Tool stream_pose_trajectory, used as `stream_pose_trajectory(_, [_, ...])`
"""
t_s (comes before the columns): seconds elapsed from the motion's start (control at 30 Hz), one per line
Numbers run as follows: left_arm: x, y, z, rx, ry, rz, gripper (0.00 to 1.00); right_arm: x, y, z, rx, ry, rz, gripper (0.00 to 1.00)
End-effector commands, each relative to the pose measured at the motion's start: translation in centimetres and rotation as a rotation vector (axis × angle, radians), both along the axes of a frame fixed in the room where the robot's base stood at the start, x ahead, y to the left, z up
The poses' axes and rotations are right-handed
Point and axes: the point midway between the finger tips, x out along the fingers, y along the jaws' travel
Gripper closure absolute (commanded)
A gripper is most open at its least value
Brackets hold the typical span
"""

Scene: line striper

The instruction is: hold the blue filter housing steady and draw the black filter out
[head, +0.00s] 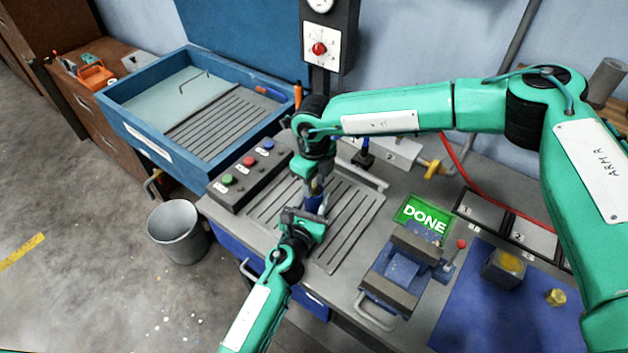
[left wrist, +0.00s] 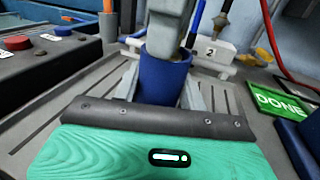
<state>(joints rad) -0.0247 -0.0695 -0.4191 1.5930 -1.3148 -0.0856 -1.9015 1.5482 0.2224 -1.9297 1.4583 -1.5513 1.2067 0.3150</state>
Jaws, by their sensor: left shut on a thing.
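The blue filter housing (head: 314,204) stands on the grooved grey bench plate, upright as seen in the left wrist view (left wrist: 160,82). My left gripper (head: 308,214) is shut on the housing, with a finger on either side of it in the left wrist view. My right gripper (head: 314,184) comes down from above onto the housing's mouth. In the left wrist view the right gripper's grey body (left wrist: 168,35) reaches the housing's top rim. The black filter cannot be made out; the right gripper and the housing hide that spot. Whether the right fingers are closed is hidden.
A button box (head: 245,172) stands left of the plate, beside a blue sink-like tray (head: 135,122). A vise (head: 402,272), a lit green DONE sign (head: 424,216) and a blue mat (head: 500,310) lie to the right. A grey bin (head: 178,232) stands on the floor.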

Motion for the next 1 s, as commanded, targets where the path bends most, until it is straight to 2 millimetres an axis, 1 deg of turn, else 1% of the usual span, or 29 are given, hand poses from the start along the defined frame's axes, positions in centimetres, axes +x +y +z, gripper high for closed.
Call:
stream_pose_trajectory(0.03, [0.0, 0.0, 0.0, 0.0, 0.001, 0.0, 0.92, 0.0, 0.0, 0.0, 0.0, 0.0, 0.0, 0.74])
stream_pose_trajectory(0.17, [0.0, 0.0, 0.0, 0.0, 0.001, 0.0, 0.92, 0.0, 0.0, 0.0, 0.0, 0.0, 0.0, 0.99])
stream_pose_trajectory(0.53, [0.0, 0.0, 0.0, 0.0, 0.001, 0.0, 0.92, 0.0, 0.0, 0.1, 0.001, -0.001, 0.0, 1.0])
stream_pose_trajectory(1.0, [0.0, 0.0, 0.0, 0.0, 0.001, 0.0, 0.92, 0.0, 0.0, 1.0, 0.0, 0.0, 0.0, 1.0])
